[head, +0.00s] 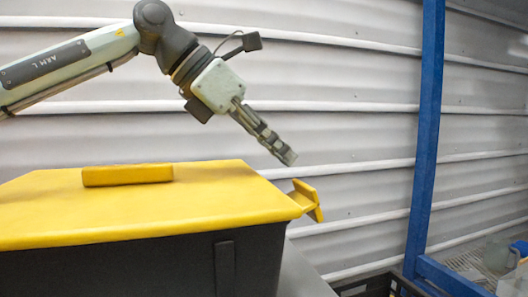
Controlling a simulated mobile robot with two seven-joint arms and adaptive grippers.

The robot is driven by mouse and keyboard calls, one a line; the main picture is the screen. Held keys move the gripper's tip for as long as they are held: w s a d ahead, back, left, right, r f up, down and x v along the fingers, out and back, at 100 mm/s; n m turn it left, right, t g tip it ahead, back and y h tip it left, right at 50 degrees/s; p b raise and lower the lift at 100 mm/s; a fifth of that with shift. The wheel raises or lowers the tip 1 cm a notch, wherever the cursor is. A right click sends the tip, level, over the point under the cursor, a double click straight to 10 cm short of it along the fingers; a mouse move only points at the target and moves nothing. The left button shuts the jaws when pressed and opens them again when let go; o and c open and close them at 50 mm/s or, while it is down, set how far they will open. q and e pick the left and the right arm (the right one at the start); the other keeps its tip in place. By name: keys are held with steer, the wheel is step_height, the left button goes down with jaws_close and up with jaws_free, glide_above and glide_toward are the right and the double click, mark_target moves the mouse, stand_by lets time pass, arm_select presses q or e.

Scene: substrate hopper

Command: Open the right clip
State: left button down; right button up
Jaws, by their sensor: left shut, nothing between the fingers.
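A black box (120,274) with a yellow lid (150,215) fills the lower left of the head view. The lid has a raised yellow handle (128,175) on top. A yellow clip (307,198) sticks out at the lid's right end, tilted outward from the edge. My left gripper (288,158) is above the lid's right end, up and slightly left of the clip, pointing down and right. Its fingers are shut and empty, and it looks apart from the clip. My right gripper is not in view.
A blue upright post (425,130) stands to the right, with a blue beam (455,277) at its foot. A black crate (378,287) is partly visible at the bottom. A corrugated grey wall (340,80) is behind. The space above the lid is clear apart from my left arm.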

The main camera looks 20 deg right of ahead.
arm_select(q)
steer(key=shift+a+f, duration=0.25)
steer(key=shift+a, duration=0.15)
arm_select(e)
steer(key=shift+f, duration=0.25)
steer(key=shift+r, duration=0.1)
arm_select(q)
step_height(320, 180, up, 13)
steer(key=d+p, duration=0.2)
steer(key=shift+d, duration=0.25)
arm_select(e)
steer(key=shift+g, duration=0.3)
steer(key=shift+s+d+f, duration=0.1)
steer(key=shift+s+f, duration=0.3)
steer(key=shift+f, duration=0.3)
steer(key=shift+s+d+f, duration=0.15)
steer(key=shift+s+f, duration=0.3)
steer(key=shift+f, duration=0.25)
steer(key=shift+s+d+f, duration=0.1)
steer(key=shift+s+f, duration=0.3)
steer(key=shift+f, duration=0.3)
